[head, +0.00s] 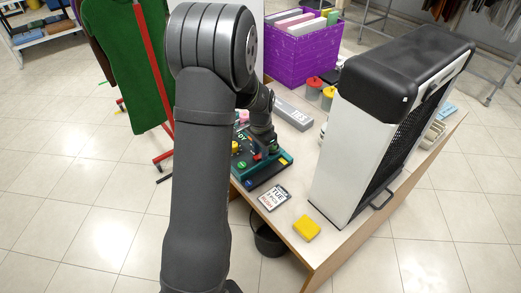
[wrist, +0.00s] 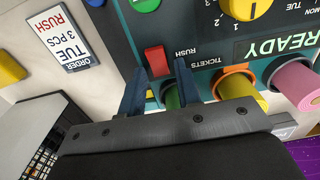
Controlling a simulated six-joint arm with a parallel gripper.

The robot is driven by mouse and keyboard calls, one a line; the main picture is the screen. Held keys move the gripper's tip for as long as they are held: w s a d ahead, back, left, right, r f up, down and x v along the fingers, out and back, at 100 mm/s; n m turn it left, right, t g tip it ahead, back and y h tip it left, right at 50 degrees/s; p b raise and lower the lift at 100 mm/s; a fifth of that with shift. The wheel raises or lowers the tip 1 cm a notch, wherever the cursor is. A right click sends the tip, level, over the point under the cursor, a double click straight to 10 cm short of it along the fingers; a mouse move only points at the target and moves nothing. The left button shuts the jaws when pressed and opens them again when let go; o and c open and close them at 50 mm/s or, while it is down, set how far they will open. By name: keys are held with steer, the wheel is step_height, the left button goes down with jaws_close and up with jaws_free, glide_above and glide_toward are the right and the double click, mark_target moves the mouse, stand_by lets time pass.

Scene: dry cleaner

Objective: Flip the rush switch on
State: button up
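The rush switch (wrist: 157,61) is a red rocker on the dark teal control panel (wrist: 205,55), beside the word RUSH in the wrist view. Whether it is on or off I cannot tell. My gripper (wrist: 159,70) is open and empty, with one blue-grey finger on each side of the switch's lower end. Contact with the switch cannot be told. In the head view the panel (head: 274,175) lies on the counter, and my arm hides part of it. A white order card (wrist: 63,38) reads TUE, 3 PCS, RUSH.
On the panel are a yellow dial (wrist: 246,6), a READY sign (wrist: 279,47) and green, yellow and pink ticket rolls (wrist: 293,80). A yellow block (head: 306,228) and a tall black-and-white unit (head: 350,150) stand on the counter. A purple crate (head: 303,55) is behind.

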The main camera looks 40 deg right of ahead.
jaws_close()
steer(key=shift+a+h, duration=0.2)
steer(key=shift+h, duration=0.55)
steer(key=shift+a+h, duration=0.2)
steer(key=shift+h, duration=0.55)
steer(key=shift+o, duration=1.5)
jaws_free()
steer(key=shift+r, duration=0.1)
steer(key=v, duration=1.7)
steer(key=shift+r, duration=0.2)
